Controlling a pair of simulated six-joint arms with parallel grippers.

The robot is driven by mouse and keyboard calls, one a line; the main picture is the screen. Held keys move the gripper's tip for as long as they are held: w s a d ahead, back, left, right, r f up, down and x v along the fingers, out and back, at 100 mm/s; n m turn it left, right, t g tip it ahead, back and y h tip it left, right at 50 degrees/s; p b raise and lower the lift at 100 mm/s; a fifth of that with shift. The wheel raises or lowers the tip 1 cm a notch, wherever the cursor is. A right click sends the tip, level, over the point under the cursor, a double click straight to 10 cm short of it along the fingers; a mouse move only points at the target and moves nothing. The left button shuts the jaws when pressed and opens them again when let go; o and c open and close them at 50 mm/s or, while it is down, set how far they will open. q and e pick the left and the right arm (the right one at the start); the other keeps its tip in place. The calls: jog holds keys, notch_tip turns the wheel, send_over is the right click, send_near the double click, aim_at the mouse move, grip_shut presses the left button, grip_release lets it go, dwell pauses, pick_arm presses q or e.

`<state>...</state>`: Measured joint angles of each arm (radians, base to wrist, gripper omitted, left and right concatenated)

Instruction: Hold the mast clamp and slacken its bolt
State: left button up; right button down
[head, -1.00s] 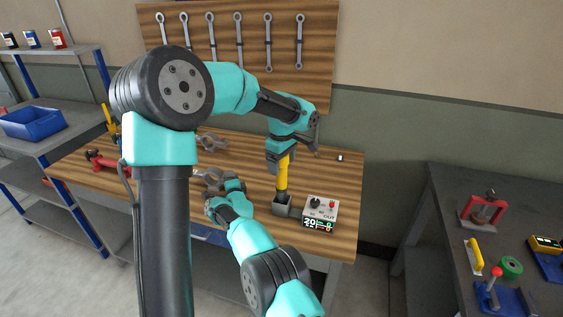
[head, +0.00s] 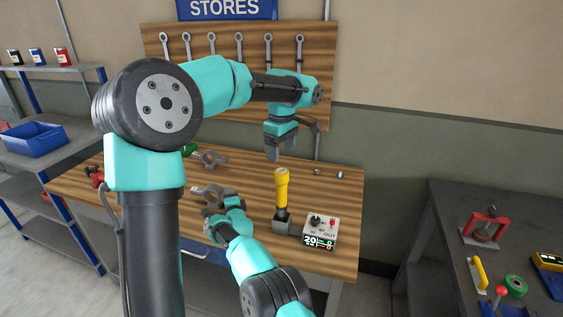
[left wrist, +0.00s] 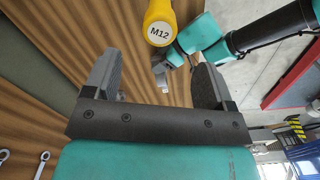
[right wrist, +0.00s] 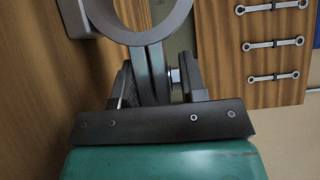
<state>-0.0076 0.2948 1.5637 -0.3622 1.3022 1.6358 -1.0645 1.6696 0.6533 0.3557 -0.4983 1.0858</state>
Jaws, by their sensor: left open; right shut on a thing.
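The grey mast clamp (head: 207,191) is on the wooden bench. In the right wrist view its ring (right wrist: 148,38) shows above two flat ears, with a bolt head (right wrist: 175,76) at their side. My right gripper (right wrist: 157,85) is shut on the ears; it also shows low in the head view (head: 213,216). A yellow-handled tool (head: 281,187) stands upright in a dark holder; its end reads M12 in the left wrist view (left wrist: 160,31). My left gripper (head: 280,154) is open and empty above the tool, apart from it.
A white box (head: 320,232) with a knob and display adjoins the holder. Spanners hang on the wooden board (head: 230,90). Small metal pieces (head: 339,174) lie at the back right. The bench between is mostly clear.

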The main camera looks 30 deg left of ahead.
pick_arm(q)
jog(key=shift+r, duration=0.5)
notch_tip(320, 180, up, 7)
dwell(0.7)
notch_tip(320, 180, up, 10)
dwell(1.0)
jog(key=shift+c, duration=0.6)
